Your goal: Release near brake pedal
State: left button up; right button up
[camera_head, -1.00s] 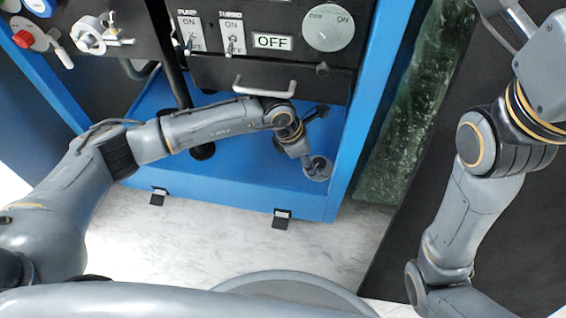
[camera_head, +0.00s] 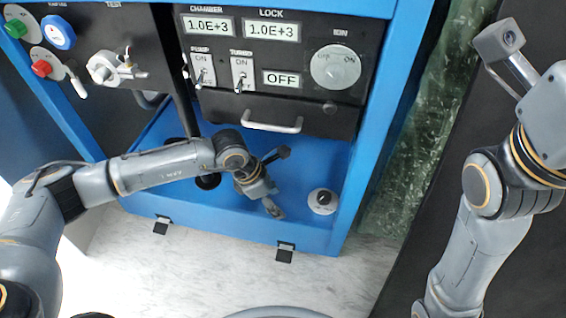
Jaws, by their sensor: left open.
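The blue vacuum cabinet (camera_head: 190,222) stands ahead, its low base shelf open at the front. A round grey disc with a black knob (camera_head: 322,201) sits at the right end of the shelf. Two small black brackets stick out of the base's lower front edge, a left one (camera_head: 162,226) and a right one (camera_head: 285,252). I cannot tell which part is the brake pedal. My left gripper (camera_head: 272,208) is open and empty, pointing down over the shelf, left of the disc and apart from it. My right arm shows at the right, but its fingers are out of view.
A drawer handle (camera_head: 272,124) juts out above my left wrist. Switches and a round dial (camera_head: 338,67) are on the panel above. A dark vertical pipe (camera_head: 180,90) stands behind my left forearm. The marble floor (camera_head: 220,265) in front is clear.

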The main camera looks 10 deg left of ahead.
aim_at(160, 228)
jog(key=k, duration=1)
